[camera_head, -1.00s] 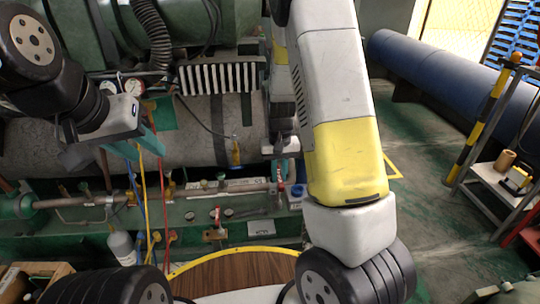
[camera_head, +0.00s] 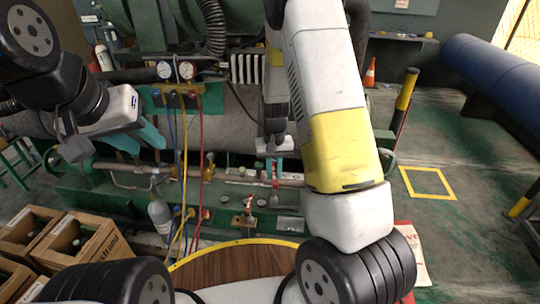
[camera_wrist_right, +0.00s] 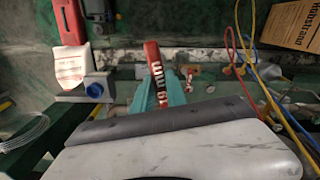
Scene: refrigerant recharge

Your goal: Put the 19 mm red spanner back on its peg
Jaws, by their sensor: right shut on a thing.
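I cannot make out the spanner's peg in either view.
A gauge manifold (camera_head: 178,95) with red, blue and yellow hoses hangs close right of my left gripper. Wooden crates (camera_head: 72,245) stand at lower left. A yellow-black post (camera_head: 404,95) and an orange cone (camera_head: 370,72) stand at right. The floor around the yellow square (camera_head: 428,183) is clear.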

